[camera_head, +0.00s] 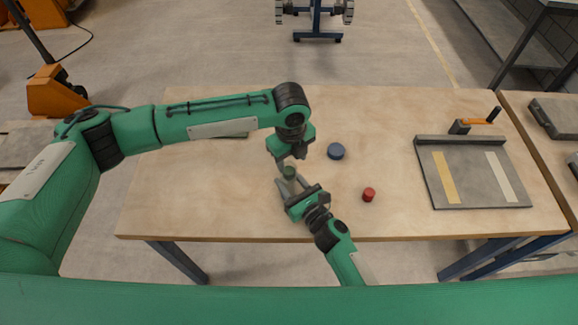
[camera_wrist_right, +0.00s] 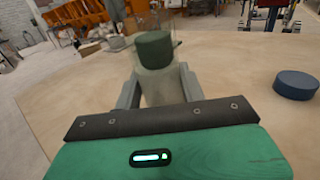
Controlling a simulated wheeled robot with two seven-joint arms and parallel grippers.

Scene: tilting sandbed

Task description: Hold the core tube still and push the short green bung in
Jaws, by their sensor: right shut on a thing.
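The core tube (camera_wrist_right: 158,86) is a pale, see-through upright cylinder in the right wrist view. My right gripper (camera_head: 293,184) is shut on it, one finger on each side, near the front of the table. In the head view the bung (camera_head: 289,172) shows just below my left gripper (camera_head: 291,158). The left gripper points down over it, with its fingers apart and apparently empty. How deep the bung sits in the tube is unclear.
A blue disc (camera_head: 336,151) lies right of the tube, and a small red cylinder (camera_head: 369,194) is nearer the front edge. A grey tray (camera_head: 473,195) with yellow and white strips and an orange-handled part (camera_head: 480,121) stands at the right.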

